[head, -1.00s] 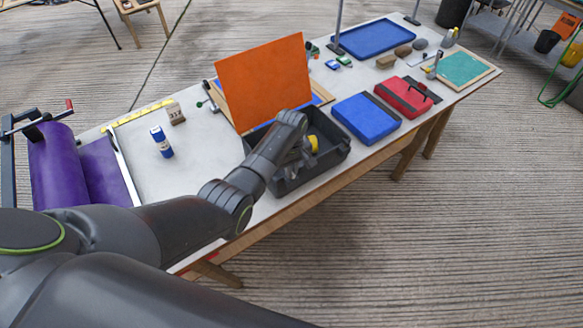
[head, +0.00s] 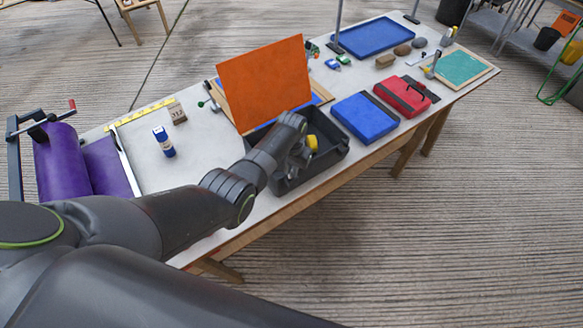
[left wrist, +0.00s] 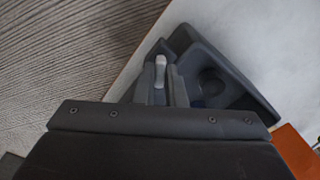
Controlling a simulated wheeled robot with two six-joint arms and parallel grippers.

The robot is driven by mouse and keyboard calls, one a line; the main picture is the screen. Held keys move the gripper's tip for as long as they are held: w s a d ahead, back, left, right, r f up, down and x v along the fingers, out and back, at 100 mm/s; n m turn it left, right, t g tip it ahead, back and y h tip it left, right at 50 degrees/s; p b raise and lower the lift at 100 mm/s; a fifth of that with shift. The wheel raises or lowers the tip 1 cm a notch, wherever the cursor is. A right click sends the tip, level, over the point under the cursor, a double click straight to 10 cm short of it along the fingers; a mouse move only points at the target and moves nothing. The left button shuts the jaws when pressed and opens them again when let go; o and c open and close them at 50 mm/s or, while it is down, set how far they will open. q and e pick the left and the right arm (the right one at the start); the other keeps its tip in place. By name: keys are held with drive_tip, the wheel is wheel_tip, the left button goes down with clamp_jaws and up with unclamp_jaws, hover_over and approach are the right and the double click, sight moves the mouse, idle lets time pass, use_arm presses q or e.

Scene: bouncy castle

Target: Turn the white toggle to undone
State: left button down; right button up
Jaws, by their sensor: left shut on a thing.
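The white toggle (left wrist: 160,68) shows in the left wrist view as a small pale lever between the fingers of my left gripper (left wrist: 161,86). The gripper is shut on it, with the toggle's pale end sticking out past the fingers. In the head view my left gripper (head: 302,156) reaches down into an open dark grey box (head: 328,162) at the table's front edge. My wrist hides the toggle there. A yellow round part (head: 312,143) shows beside the gripper. My right gripper is not in view.
An orange panel (head: 264,84) stands upright just behind the box. A blue case (head: 365,118) and a red case (head: 406,96) lie to its right. A blue-and-white bottle (head: 163,141) and a purple roll (head: 61,161) are to the left. The table between bottle and box is mostly clear.

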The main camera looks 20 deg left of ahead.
use_arm(q)
drive_tip(key=m, duration=0.6)
drive_tip(key=shift+r, duration=0.1)
drive_tip(key=shift+m, duration=0.3)
drive_tip(key=shift+w, duration=0.1)
drive_tip(key=c, duration=1.5)
unclamp_jaws()
drive_tip(key=shift+r+b, duration=0.3)
drive_tip(key=shift+r, duration=0.5)
wheel_tip(320, 180, up, 16)
drive_tip(key=b, duration=0.1)
drive_tip(key=shift+f, duration=0.15)
